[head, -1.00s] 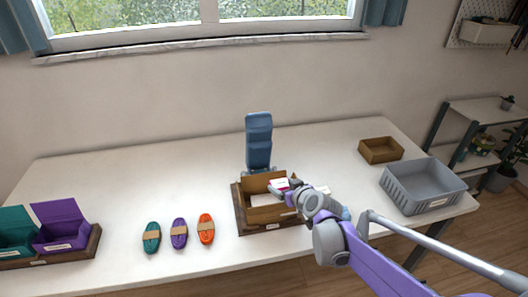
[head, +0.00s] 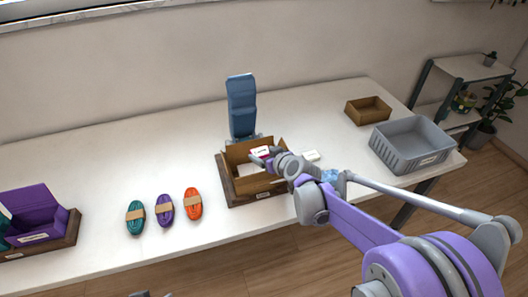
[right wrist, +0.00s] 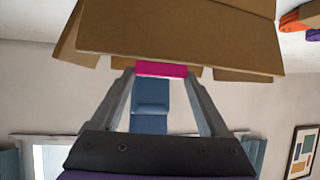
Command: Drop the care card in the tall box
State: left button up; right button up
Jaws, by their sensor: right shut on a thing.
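The open brown cardboard box (head: 262,186) stands in a dark wooden tray (head: 226,184) near the table's middle, flaps up. My right gripper (head: 272,160) is at its upper right side, shut on the care card (head: 261,150), a white card with a pink band. The card shows at the box opening in the head view. In the right wrist view the card's pink edge (right wrist: 162,69) sits between the fingertips, close against the brown box (right wrist: 170,30). My gripper hides part of the card and box. A grey sliver at the head view's bottom edge may be my left gripper.
A blue upright object (head: 242,105) stands right behind the box. Teal, purple and orange cord bundles (head: 165,211) lie to the left. A grey crate (head: 410,146) and small brown box (head: 368,111) are at the right. A white item (head: 310,155) lies beside my gripper.

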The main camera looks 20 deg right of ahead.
jog(key=o, duration=1.2)
jog(key=shift+w, duration=0.1)
jog(key=shift+c, duration=0.2)
jog(key=p+v, duration=0.1)
jog(key=v, duration=0.9)
jog(key=shift+s, duration=0.4)
jog(key=shift+r, duration=0.1)
jog(key=s+a+f+m+g+h, duration=0.1)
jog(key=s+f+g, duration=0.2)
jog(key=s, duration=0.9)
jog(key=s+a+f+m+g+h+p, duration=0.1)
jog(key=s+f+g, duration=0.2)
jog(key=s, duration=0.9)
jog(key=shift+f+m+h, duration=0.3)
jog(key=shift+f+h, duration=0.1)
jog(key=shift+f, duration=0.3)
